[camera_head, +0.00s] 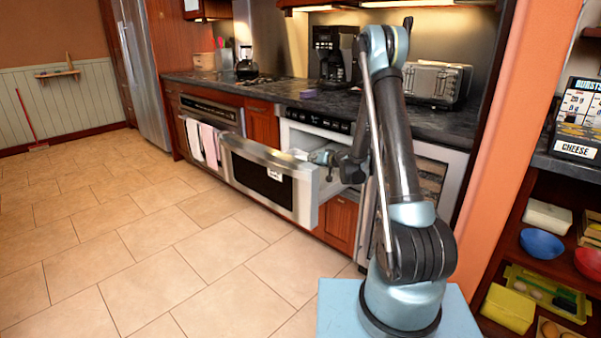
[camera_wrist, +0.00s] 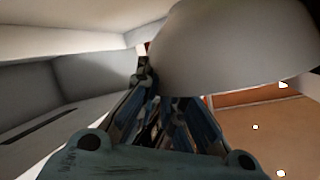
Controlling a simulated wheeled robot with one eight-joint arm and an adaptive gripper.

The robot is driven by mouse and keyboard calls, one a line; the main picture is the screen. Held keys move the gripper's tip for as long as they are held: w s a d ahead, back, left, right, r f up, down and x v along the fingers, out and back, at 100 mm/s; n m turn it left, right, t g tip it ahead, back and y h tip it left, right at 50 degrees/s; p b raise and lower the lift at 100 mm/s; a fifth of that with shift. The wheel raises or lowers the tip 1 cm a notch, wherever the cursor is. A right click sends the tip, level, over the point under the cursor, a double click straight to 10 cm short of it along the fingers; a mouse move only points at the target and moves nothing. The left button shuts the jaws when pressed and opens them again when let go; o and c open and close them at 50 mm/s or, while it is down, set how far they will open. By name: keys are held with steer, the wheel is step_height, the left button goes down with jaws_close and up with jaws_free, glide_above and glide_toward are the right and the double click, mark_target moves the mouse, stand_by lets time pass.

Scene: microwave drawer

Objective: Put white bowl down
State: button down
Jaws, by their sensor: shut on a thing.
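The white bowl (camera_wrist: 235,50) fills the upper right of the wrist view, close in front of my gripper (camera_wrist: 165,100). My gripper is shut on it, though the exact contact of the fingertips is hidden. In the head view my gripper (camera_head: 325,157) is at the open microwave drawer (camera_head: 262,180), over its inside near the front panel. Only a small pale part of the bowl (camera_head: 298,154) shows there, beside the gripper. The drawer's inside is mostly hidden by its front and my arm.
The dark counter (camera_head: 290,95) above the drawer holds a coffee maker (camera_head: 333,52) and a toaster (camera_head: 437,82). An oven with towels (camera_head: 208,143) is at the left. An orange wall (camera_head: 515,130) and shelves stand at the right. The tiled floor (camera_head: 130,235) is clear.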

steer(key=w+a, duration=0.2)
steer(key=w, duration=0.6)
steer(key=w+a, duration=0.3)
steer(key=w, duration=0.4)
steer(key=shift+w+f, duration=0.2)
steer(key=shift+f, duration=1.55)
steer(key=shift+w+f, duration=0.15)
steer(key=shift+f, duration=1.6)
steer(key=c, duration=1.7)
jaws_free()
